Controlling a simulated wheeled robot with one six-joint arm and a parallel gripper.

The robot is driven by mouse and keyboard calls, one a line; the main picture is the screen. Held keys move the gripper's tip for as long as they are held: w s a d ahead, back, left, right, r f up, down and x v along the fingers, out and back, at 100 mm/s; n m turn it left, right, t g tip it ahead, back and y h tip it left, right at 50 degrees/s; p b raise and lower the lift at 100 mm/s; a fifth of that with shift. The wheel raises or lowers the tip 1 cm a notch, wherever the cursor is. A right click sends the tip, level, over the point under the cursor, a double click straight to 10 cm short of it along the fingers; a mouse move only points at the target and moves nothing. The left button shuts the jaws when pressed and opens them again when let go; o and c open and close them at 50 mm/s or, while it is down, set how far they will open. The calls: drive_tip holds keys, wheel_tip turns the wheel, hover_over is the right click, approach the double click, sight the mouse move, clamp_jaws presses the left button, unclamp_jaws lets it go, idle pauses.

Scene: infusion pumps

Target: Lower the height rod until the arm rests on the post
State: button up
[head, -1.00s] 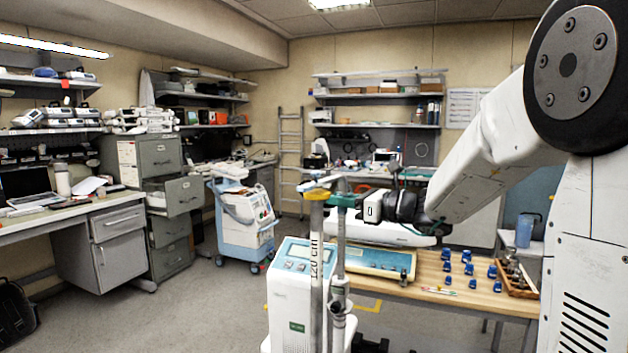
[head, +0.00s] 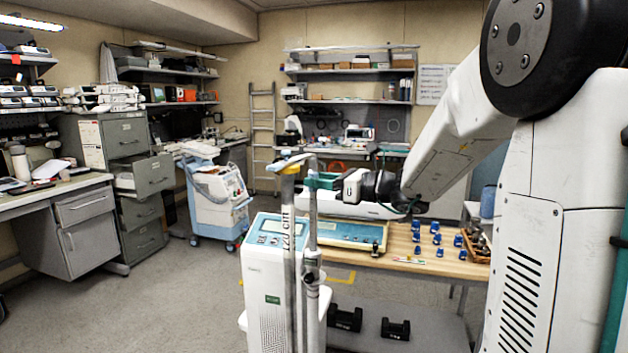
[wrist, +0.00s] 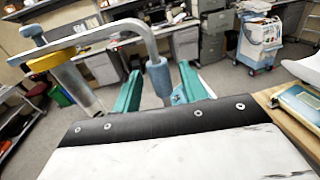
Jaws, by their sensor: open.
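The height rod (head: 312,230) is a thin grey upright beside the thicker clear post (head: 289,240) marked 120 cm. The rod's bent grey arm (wrist: 100,33) reaches over the post's yellow cap (wrist: 50,60) and ends in a blue knob (wrist: 32,32). The arm lies at or just above the cap; I cannot tell whether they touch. My gripper (head: 320,180) is near the rod's top. In the wrist view, its green fingers (wrist: 160,92) are open, one on each side of the rod's blue-grey collar (wrist: 158,75), with gaps showing.
The white device (head: 268,285) with a blue panel stands beside the post. A wooden table (head: 400,248) with several blue pieces and a flat scale (head: 345,232) is behind. Black weights (head: 345,318) sit below. Open floor (head: 190,300) lies to the left.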

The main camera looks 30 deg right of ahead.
drive_tip(key=v, duration=0.5)
drive_tip(key=shift+s+d, duration=0.25)
drive_tip(key=shift+s, duration=0.05)
